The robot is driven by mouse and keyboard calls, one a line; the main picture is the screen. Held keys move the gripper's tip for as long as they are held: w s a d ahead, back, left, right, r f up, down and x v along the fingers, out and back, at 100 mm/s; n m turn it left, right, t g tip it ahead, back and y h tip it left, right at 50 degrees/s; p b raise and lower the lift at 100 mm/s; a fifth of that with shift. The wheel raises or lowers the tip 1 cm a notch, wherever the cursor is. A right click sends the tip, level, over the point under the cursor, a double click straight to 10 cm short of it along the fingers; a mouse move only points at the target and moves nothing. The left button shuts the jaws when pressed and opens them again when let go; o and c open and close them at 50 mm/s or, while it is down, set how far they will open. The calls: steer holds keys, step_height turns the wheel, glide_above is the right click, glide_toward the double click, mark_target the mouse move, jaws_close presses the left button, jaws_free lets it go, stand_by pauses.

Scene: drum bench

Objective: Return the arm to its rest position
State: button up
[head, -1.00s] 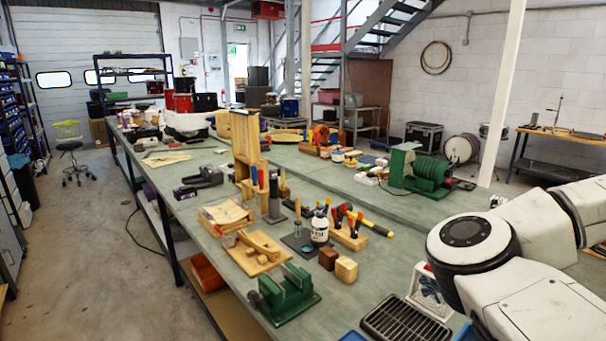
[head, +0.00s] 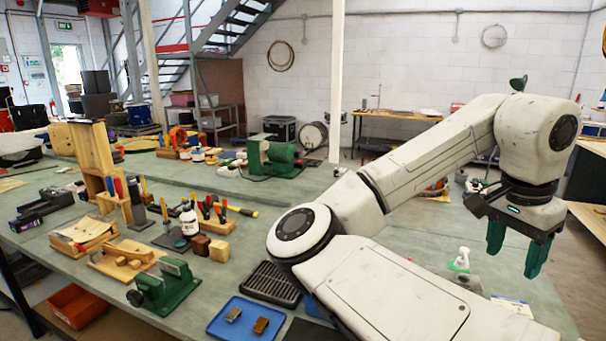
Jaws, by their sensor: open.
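My gripper (head: 516,250) is at the right of the head view. It points down over the right end of the green bench (head: 345,190), with its two dark green fingers apart and nothing between them. My white arm reaches up from the lower middle, bends at the upper right and comes down to the gripper. The arm hides part of the bench behind it.
A blue tray (head: 246,320) with two small blocks lies at the front, by a black ribbed tray (head: 270,284). A green vise (head: 164,287) stands to their left. A white bottle (head: 461,259) and a paper sheet (head: 513,306) are near my gripper.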

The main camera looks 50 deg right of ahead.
steer(key=w+d+f+n+t+h, duration=0.1)
steer(key=w+d+f+n+h, duration=0.15)
steer(key=w+n+h, duration=0.35)
steer(key=w+d+f+n+t+h, duration=0.1)
steer(key=w+f+n+h, duration=0.15)
steer(key=w, duration=0.55)
steer(key=w+a+f+n+t+y, duration=0.2)
steer(key=w+a+f+n+t, duration=0.2)
steer(key=w+a+f+n, duration=0.5)
steer(key=s+a+f+n+y, duration=0.2)
steer(key=a+f+n+y, duration=0.15)
steer(key=a+f, duration=0.75)
steer(key=s+a+f+n+y, duration=0.25)
steer(key=a+f+y, duration=0.4)
steer(key=a, duration=0.65)
steer(key=s+d+f+g+h+b, duration=0.1)
steer(key=s+f+g+b, duration=0.3)
steer(key=s+f, duration=0.6)
step_height(320, 180, down, 4)
steer(key=shift+d+r+h+b, duration=0.1)
steer(key=shift+d+h+b, duration=0.25)
steer(key=shift+b, duration=0.75)
